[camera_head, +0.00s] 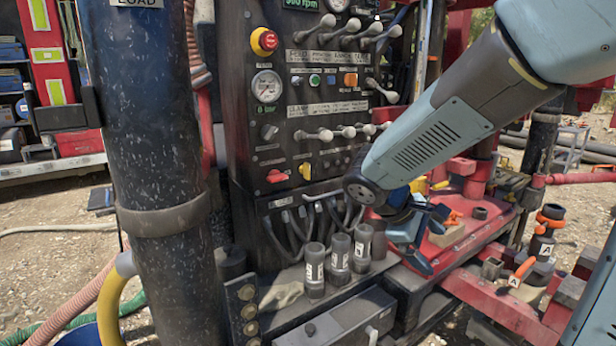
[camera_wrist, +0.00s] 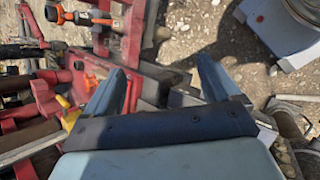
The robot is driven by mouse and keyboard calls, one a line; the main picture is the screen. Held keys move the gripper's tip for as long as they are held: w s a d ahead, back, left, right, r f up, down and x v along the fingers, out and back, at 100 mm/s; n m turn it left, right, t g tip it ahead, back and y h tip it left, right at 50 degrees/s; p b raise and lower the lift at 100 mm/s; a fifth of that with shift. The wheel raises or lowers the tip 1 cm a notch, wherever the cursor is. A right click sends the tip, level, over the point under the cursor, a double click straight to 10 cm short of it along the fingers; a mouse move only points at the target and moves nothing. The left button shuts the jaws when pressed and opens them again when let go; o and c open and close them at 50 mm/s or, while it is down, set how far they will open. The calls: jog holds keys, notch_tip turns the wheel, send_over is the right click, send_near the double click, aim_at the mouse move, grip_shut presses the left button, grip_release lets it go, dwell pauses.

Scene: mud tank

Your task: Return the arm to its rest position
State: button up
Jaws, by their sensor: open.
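My arm reaches in from the upper right in the head view, and my gripper (camera_head: 424,262) hangs below its end, above the red and dark ledge in front of the control panel (camera_head: 318,110). In the wrist view my gripper (camera_wrist: 160,85) shows two blue-grey fingers spread apart with nothing between them. Through the gap lie a red frame part and gravel. In the head view the gripper is partly hidden by my own wrist.
Several grey labelled cylinders (camera_head: 338,255) stand on the ledge left of my gripper. A thick dark column (camera_head: 148,150) stands at left. Orange-handled tools (camera_head: 522,272) lie at right on a red frame (camera_head: 500,305). Levers stick out of the panel close to my arm.

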jog(key=s+r+m+t+y, duration=0.4)
jog(key=s+r+m+y, duration=0.4)
jog(key=s, duration=0.3)
jog(key=shift+a+r+m, duration=0.3)
jog(key=shift+r+m, duration=0.05)
jog(key=shift+m, duration=0.55)
